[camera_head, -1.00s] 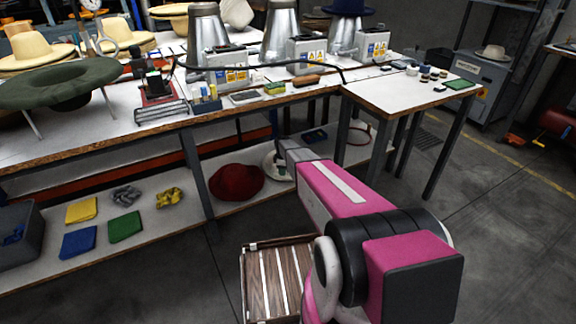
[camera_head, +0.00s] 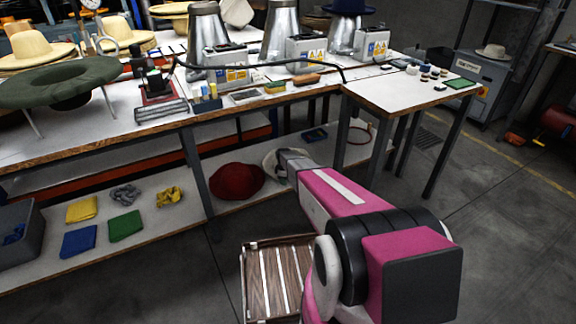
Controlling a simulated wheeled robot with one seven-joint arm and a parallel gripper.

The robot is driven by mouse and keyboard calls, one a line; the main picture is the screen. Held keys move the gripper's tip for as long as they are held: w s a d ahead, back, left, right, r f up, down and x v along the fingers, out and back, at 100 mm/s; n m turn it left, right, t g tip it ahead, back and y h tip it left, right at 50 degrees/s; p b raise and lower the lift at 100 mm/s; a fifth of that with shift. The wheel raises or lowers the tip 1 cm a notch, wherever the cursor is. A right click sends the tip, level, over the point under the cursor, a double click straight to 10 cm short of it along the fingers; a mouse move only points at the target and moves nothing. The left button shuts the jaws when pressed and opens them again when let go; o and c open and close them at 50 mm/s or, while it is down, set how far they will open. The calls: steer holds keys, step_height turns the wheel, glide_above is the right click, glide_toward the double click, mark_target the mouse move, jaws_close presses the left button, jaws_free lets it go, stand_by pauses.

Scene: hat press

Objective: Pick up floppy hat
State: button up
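Several hats are in view, and I cannot tell for sure which is the floppy hat. A dark green wide-brimmed hat (camera_head: 62,84) rests on a stand at the left of the bench. A dark red hat (camera_head: 237,181) lies on the lower shelf.
The bench top (camera_head: 150,150) overhangs the lower shelf (camera_head: 150,232), and a bench leg (camera_head: 197,172) stands left of the red hat. Folded cloths (camera_head: 125,226) lie on the shelf's left. A slatted wooden crate (camera_head: 279,280) stands in front.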

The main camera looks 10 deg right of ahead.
jaws_close()
